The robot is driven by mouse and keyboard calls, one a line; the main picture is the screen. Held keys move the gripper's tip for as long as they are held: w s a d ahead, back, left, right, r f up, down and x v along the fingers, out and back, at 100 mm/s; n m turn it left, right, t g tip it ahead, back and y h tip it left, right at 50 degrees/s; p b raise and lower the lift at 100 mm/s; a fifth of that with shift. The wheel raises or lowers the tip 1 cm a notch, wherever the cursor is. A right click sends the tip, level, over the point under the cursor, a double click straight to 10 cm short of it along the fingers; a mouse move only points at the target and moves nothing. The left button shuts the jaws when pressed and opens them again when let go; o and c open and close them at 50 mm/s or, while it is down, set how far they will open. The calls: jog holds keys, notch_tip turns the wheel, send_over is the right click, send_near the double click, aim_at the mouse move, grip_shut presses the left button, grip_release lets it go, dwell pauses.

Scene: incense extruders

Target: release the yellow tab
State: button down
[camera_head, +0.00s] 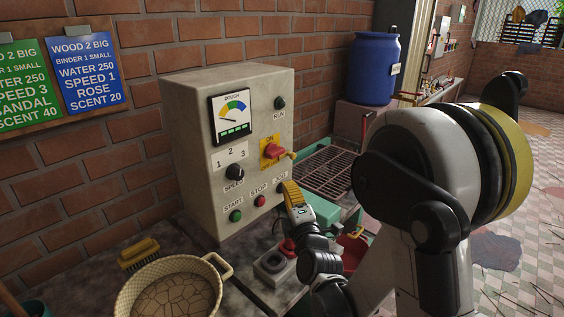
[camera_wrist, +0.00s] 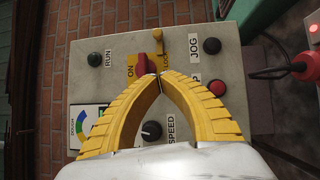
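The yellow tab (camera_head: 291,154) sticks out to the right of the red ON switch (camera_head: 273,152) on the grey control box (camera_head: 190,120). In the wrist view the tab (camera_wrist: 158,40) lies beyond my fingertips, beside the red switch handle (camera_wrist: 144,66). My gripper (camera_head: 287,183) has yellow ribbed fingers and is in front of the panel, below the tab in the head view. In the wrist view its tips (camera_wrist: 159,77) come together with nothing clearly between them. Whether the tips touch the switch or panel cannot be told.
The panel also has a SPEED knob (camera_head: 235,172), a START button (camera_head: 236,216), a STOP button (camera_head: 260,201) and a RUN button (camera_head: 280,103). A woven basket (camera_head: 216,266) and a yellow brush (camera_head: 139,253) are on the bench. A blue barrel (camera_head: 375,68) stands behind.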

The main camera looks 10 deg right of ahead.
jog(key=shift+f, duration=0.1)
jog(key=shift+d, duration=0.1)
jog(key=shift+w+d+r+p, duration=0.3)
jog(key=shift+w+d+p, duration=0.1)
jog(key=shift+w, duration=1.7)
jog(key=shift+w+d+r+p, duration=0.25)
jog(key=shift+w+d+p, duration=0.15)
jog(key=shift+w, duration=1.75)
jog(key=shift+w+d+r+p, duration=0.3)
jog(key=shift+w+d, duration=0.15)
jog(key=shift+w, duration=1.65)
